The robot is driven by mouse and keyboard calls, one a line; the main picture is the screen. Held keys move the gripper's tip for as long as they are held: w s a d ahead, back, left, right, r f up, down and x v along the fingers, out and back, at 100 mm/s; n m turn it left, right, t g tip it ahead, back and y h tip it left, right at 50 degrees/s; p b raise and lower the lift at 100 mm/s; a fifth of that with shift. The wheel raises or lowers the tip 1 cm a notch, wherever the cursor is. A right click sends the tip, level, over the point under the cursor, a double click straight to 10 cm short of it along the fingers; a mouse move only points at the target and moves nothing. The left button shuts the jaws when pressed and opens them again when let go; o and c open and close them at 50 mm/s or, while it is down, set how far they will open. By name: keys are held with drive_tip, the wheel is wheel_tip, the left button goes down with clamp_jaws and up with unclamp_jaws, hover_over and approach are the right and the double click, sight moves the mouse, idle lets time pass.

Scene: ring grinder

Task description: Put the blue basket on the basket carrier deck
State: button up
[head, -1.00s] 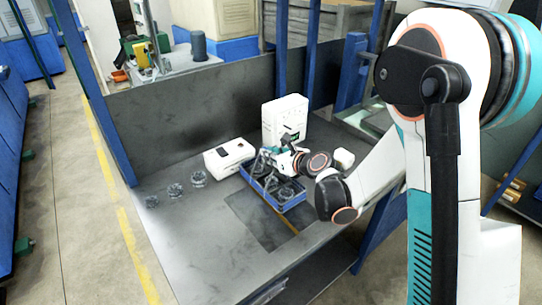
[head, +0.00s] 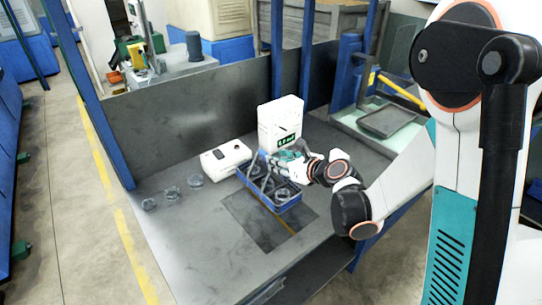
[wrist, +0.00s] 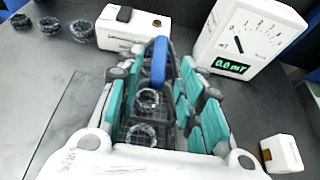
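The blue basket (head: 271,204) stands on the grey table, with several dark metal rings in it. Its blue handle (wrist: 160,62) rises upright in the wrist view. My gripper (wrist: 160,78) is over the basket, with its teal-padded fingers apart on either side of the handle. Gaps show between handle and fingers, and rings in the basket (wrist: 148,100) show between them. In the head view my gripper (head: 283,164) hides part of the basket. A grey tray-like deck with a rim (head: 388,121), beside a yellow bar, stands at the right; it may be the carrier deck.
A white box (head: 227,157) stands left of the basket, and a white meter with a green display (head: 280,124) stands behind it. Several loose rings (head: 171,192) lie at the left of the table. A small white block (wrist: 282,153) is at the right. A dark panel backs the table.

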drive_tip(key=shift+p+v, duration=0.35)
drive_tip(key=shift+v, duration=2.05)
